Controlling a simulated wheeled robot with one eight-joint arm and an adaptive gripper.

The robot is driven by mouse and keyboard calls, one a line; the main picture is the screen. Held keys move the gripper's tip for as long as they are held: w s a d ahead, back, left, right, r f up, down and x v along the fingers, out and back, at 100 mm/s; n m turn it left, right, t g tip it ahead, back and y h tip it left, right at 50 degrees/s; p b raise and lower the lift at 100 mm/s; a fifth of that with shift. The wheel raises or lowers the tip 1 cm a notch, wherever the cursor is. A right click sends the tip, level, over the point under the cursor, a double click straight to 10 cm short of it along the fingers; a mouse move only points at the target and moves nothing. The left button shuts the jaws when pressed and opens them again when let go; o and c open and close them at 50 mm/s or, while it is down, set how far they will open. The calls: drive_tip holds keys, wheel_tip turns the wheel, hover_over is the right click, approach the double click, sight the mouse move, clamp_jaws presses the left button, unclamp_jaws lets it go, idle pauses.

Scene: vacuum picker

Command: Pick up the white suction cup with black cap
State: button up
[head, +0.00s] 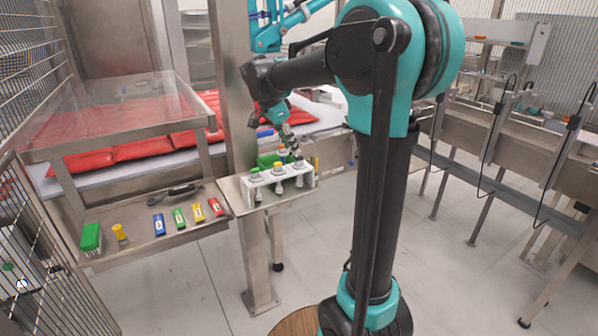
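A small white rack (287,184) stands on a metal shelf at the foot of a steel post and holds a row of suction cups. The middle cup (278,166) has a yellow cap. Another cup at the right end is partly covered by my gripper. Which one has the black cap is too small to tell. My gripper (294,152) points down just above the right end of the rack. Its fingers are too small to show whether they are open or touching a cup.
A green block (268,160) is behind the rack. On the left tray (148,250) lie a green block (91,238), a yellow-topped piece (120,233), several coloured boxes and a dark tool (172,193). The steel post (236,90) rises close to my gripper. Open floor lies in front.

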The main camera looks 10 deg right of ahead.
sight(298, 157)
drive_tip(key=shift+x, duration=3.05)
drive_tip(key=shift+d, duration=0.15)
clamp_jaws()
